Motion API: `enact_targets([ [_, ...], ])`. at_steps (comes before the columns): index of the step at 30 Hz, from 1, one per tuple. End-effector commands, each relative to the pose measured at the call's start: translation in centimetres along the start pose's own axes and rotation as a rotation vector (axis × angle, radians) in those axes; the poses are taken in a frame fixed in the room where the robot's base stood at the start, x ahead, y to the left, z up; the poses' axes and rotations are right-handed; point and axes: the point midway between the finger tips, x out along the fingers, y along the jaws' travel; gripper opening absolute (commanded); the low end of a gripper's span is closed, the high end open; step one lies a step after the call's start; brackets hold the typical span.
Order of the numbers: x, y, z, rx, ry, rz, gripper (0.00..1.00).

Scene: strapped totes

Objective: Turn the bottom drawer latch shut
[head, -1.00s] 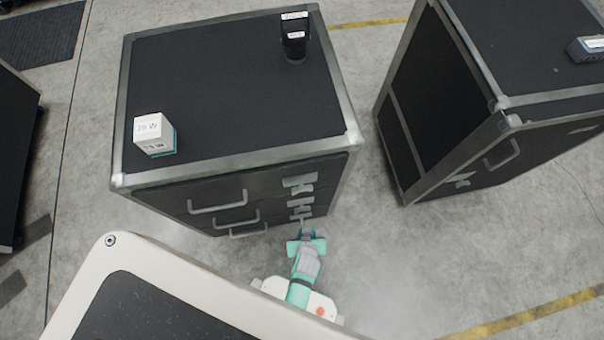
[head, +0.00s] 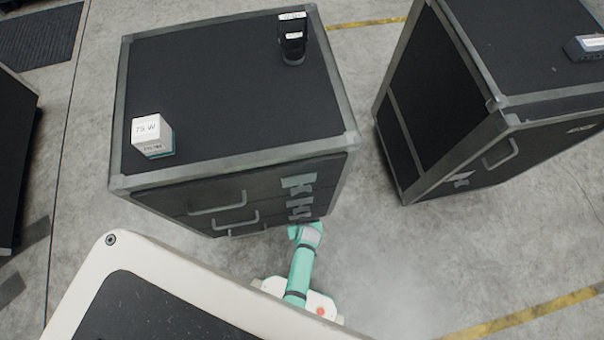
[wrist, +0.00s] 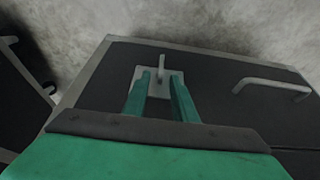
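The black case with grey edges (head: 225,90) has several drawers on its front, each with a bar handle; the bottom drawer's handle (head: 247,230) is lowest. Grey latches (head: 298,183) run down the right of the front in the head view. My gripper (wrist: 160,80) is at the lowest latch, which it mostly hides in the head view. In the wrist view that latch is a pale plate (wrist: 154,90) with a thin lever (wrist: 161,62) standing out from it. The two green fingers are apart, on either side of the lever; contact cannot be told.
A white box (head: 147,131) and a black device (head: 292,40) stand on the case top. A second case (head: 440,110) is to the right, with a grey device (head: 586,48) on it. Bare concrete floor (head: 420,260) lies between and in front.

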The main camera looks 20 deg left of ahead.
Motion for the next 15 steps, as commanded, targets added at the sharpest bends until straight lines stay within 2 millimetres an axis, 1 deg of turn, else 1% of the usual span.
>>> enact_targets([
  [1, 0.7, 0.1, -0.1, -0.001, 0.000, 0.000, 0.25],
  [6, 2.2, 0.0, -0.1, -0.002, 0.000, -0.001, 0.25],
  [10, 2.7, -0.1, 0.0, -0.001, 0.000, 0.000, 0.25],
  [15, 2.9, 0.1, 0.0, 0.002, 0.001, 0.001, 0.25],
])
